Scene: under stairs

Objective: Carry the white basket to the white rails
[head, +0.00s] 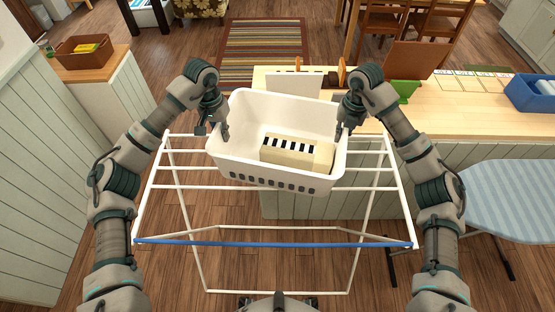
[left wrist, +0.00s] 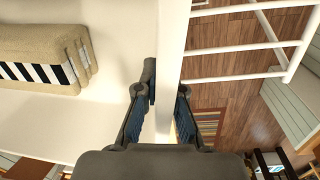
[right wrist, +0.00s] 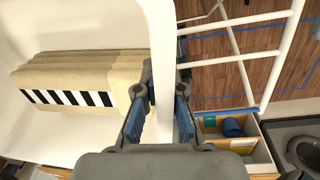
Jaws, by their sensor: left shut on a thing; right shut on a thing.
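The white basket (head: 276,178) is held between my two grippers, above or on the white rails (head: 178,187) of a drying rack; I cannot tell whether it touches them. A beige folded cloth with black and white stripes (head: 290,152) lies inside the basket. My left gripper (head: 220,130) is shut on the basket's left rim, and the rim (left wrist: 172,70) runs between its fingers in the left wrist view. My right gripper (head: 343,132) is shut on the right rim, and that rim (right wrist: 163,60) passes between its fingers in the right wrist view.
A wooden counter (head: 450,118) stands behind and to the right, with a blue bin (head: 532,93) on it. An ironing board (head: 515,195) is at the right. A brown box (head: 84,50) sits on a cabinet at the left. A striped rug (head: 262,50) lies beyond.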

